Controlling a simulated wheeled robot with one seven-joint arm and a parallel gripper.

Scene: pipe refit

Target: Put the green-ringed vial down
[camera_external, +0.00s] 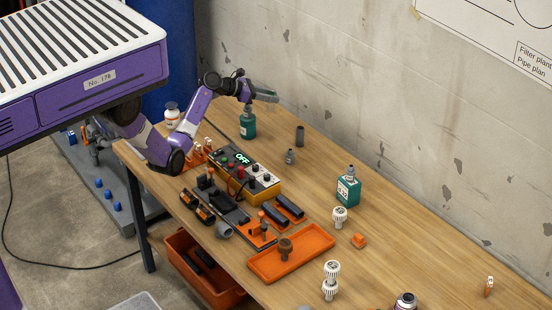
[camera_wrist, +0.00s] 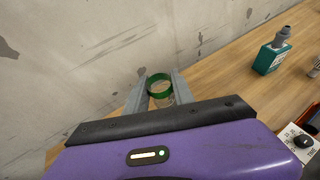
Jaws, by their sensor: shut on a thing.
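The green-ringed vial (camera_wrist: 160,92) is between the two grey fingers of my gripper (camera_wrist: 160,93) in the wrist view. Its green ring faces the camera and its body looks clear. My gripper is shut on it. In the external view my gripper (camera_external: 264,96) reaches over the far end of the wooden workbench (camera_external: 395,235), close to the wall. The gripper appears to be above the bench top there; the gap under the vial cannot be judged. The vial is small and hardly distinct from the fingers in that view.
A teal bottle (camera_external: 248,124) stands near my gripper; a teal bottle also shows in the wrist view (camera_wrist: 270,58). A grey cylinder (camera_external: 300,136), another teal bottle (camera_external: 347,190), a yellow control box (camera_external: 262,190) and an orange tray (camera_external: 262,268) occupy the bench. Bare wood lies along the wall.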

